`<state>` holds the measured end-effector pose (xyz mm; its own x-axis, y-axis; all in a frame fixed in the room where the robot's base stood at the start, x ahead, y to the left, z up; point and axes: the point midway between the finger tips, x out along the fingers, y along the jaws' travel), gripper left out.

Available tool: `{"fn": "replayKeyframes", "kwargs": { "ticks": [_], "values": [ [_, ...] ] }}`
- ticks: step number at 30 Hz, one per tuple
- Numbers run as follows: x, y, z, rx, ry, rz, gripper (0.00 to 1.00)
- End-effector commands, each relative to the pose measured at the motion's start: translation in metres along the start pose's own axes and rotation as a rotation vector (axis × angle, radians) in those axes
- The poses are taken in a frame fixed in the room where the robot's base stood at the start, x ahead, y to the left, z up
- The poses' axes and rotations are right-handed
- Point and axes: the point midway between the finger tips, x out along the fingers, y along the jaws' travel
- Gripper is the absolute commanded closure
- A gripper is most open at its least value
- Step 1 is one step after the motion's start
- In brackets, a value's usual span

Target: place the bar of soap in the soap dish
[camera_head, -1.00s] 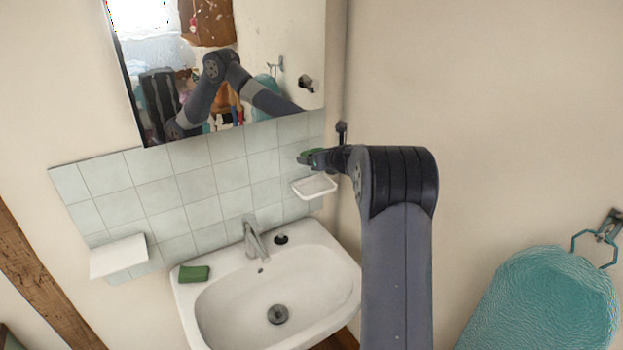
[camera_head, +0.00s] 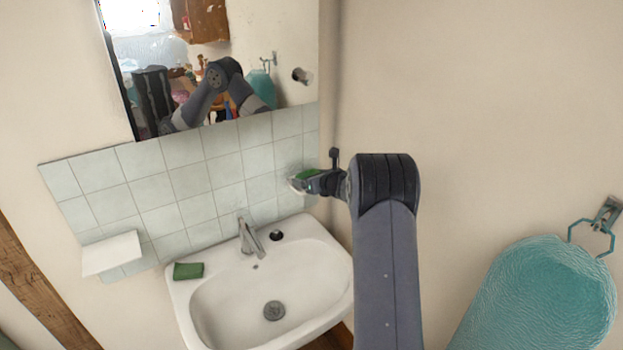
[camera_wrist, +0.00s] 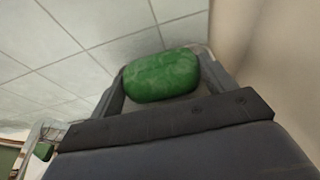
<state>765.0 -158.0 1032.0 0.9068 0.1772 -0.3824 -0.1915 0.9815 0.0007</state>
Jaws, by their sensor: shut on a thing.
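The green bar of soap (camera_wrist: 162,75) is between the two fingers of my gripper (camera_wrist: 163,82) in the wrist view. In the head view the soap (camera_head: 306,175) shows at the tip of my gripper (camera_head: 308,181), beside the tiled wall. The white soap dish (camera_head: 292,181) on the wall is mostly hidden by my gripper; only a pale edge shows around the soap. My gripper is shut on the soap, at or just over the dish. I cannot tell whether the soap touches the dish.
A white sink (camera_head: 215,305) with a tap (camera_head: 250,237) is below. A dark green block (camera_head: 188,271) lies on its left rim. A white shelf (camera_head: 112,253) is at left, a mirror (camera_head: 215,60) above. A teal hanging item (camera_head: 545,300) is at right.

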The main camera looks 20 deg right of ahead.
Motion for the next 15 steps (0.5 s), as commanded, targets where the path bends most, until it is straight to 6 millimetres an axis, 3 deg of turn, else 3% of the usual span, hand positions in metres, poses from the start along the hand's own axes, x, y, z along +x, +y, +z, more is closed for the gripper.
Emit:
{"fn": "replayKeyframes", "kwargs": {
  "ticks": [2, 3, 5, 15],
  "values": [
    [0.0015, -0.0001, -0.0035, 0.000, -0.001, 0.000, 0.46],
    [0.0010, -0.0001, -0.0022, 0.000, 0.000, 0.000, 0.19],
    [0.0009, -0.0001, -0.0019, 0.000, 0.000, 0.000, 0.14],
    [-0.0005, -0.0001, 0.0013, 0.000, 0.000, 0.000, 0.13]
  ]
}}
